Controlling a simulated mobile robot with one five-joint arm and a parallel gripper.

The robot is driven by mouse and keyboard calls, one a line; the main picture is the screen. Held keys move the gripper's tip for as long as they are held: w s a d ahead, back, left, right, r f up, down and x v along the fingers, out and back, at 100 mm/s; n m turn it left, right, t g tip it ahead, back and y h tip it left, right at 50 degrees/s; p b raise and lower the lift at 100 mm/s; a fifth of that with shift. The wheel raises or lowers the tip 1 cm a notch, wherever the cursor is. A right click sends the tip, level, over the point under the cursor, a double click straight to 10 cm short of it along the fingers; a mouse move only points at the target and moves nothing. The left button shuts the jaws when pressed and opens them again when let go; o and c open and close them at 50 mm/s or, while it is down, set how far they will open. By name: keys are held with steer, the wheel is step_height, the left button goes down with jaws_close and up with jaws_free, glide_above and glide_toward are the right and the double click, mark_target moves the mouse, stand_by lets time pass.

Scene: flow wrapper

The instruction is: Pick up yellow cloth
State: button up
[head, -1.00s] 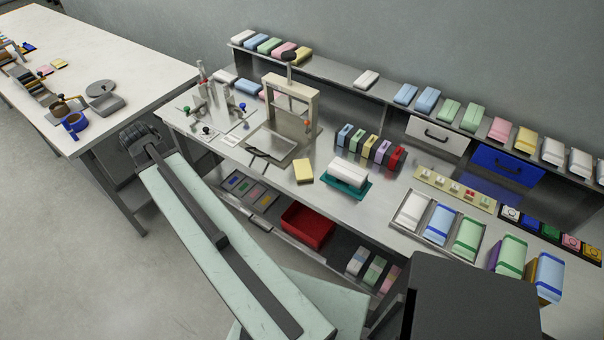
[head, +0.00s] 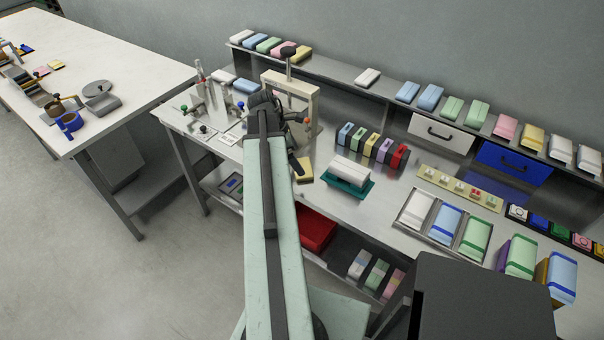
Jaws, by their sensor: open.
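A small yellow cloth block (head: 305,172) lies on the steel bench in front of the press frame. My arm and gripper cover part of it. My gripper (head: 301,146) is open over the bench by the press, with its dark fingers close above and beside the yellow block in the picture. I cannot tell whether a finger touches it. Nothing shows between the fingers. Other folded yellow cloths lie on the back shelf, one at the left group's end (head: 301,54) and one farther right (head: 531,137).
The cream press frame (head: 314,112) stands just behind my gripper. A red bin (head: 317,228) sits on the lower shelf.

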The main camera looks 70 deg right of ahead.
steer(key=b+x, duration=0.5)
steer(key=shift+w+d+f, duration=0.1)
steer(key=shift+f, duration=0.1)
steer(key=shift+r, duration=0.2)
steer(key=c, duration=1.2)
step_height(320, 180, up, 10)
steer(key=p, duration=1)
